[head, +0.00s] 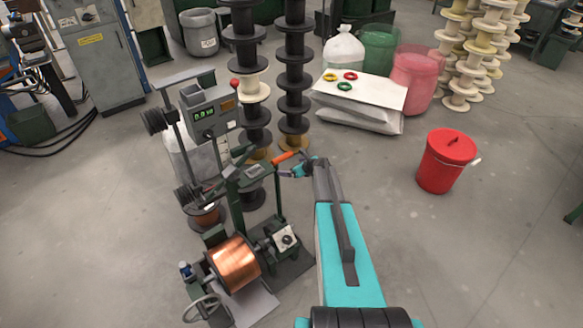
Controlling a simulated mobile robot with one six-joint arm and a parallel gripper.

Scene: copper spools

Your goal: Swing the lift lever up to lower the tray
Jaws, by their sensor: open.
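The lift lever has an orange handle (284,157) at the top right of the green winding machine (254,178). My gripper (288,172) is open, just below and right of the handle. It looks close to the handle, but I cannot tell whether they touch. The copper spool (234,263) sits low in the machine, lying on its side. A grey plate (256,307), which may be the tray, shows below and right of the spool.
A grey control box with a green display (206,114) stands behind the machine. Tall stacks of black spools (294,75) rise behind it. White sacks (366,116) with coloured rings and a red bucket (446,160) stand to the right.

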